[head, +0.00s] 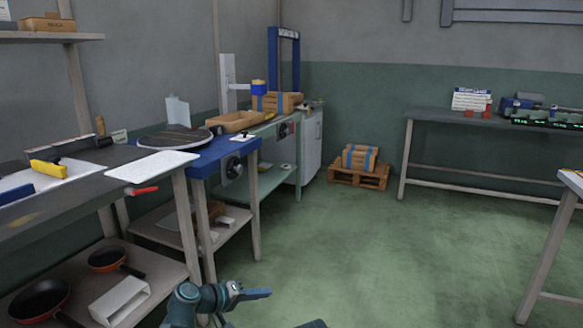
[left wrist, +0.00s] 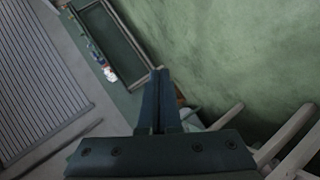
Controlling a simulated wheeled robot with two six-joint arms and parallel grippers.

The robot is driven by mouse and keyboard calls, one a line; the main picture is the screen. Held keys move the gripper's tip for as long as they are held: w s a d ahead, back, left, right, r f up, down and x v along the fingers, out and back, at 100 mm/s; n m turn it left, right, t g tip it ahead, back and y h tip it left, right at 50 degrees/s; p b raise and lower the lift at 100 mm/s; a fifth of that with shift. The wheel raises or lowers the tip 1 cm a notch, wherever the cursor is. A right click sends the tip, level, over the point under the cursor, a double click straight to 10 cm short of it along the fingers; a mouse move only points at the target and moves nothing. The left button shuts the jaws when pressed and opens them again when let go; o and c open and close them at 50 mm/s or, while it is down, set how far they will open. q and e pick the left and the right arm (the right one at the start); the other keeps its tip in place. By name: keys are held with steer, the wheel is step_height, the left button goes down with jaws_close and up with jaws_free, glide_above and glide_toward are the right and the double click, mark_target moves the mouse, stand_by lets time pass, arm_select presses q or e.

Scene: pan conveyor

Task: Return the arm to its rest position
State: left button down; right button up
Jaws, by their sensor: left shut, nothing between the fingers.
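My left gripper (head: 256,293) is low in the head view, in front of the workbenches and over the green floor. Its fingers point right. The left wrist view shows its two fingers (left wrist: 157,100) pressed together with nothing between them. No object is held. My right gripper does not show clearly; only a small dark piece is at the bottom edge of the head view.
A conveyor bench (head: 85,200) with a white board (head: 152,166) and a blue bench (head: 206,165) stand at left. Orange pans (head: 108,259) lie on the lower shelf. A pallet with boxes (head: 359,177) and a grey table (head: 430,115) are behind. Middle floor is clear.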

arm_select(q)
steer(key=s+d+f+m+g+y+p, duration=0.2)
steer(key=s+d+g, duration=0.1)
steer(key=s, duration=0.3)
steer(key=s+d+f+m+g+y+p, duration=0.2)
steer(key=s+d+f+m+g+y, duration=0.15)
steer(key=s, duration=0.35)
steer(key=s+a+r+m+g+y+p, duration=0.2)
steer(key=s+a+y+p, duration=0.3)
steer(key=s, duration=0.4)
step_height(320, 180, up, 38)
steer(key=d+y+p, duration=0.1)
steer(key=p, duration=3.5)
steer(key=shift+f, duration=0.2)
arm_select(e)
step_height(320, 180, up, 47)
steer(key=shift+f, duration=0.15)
arm_select(q)
steer(key=shift+n+t, duration=0.25)
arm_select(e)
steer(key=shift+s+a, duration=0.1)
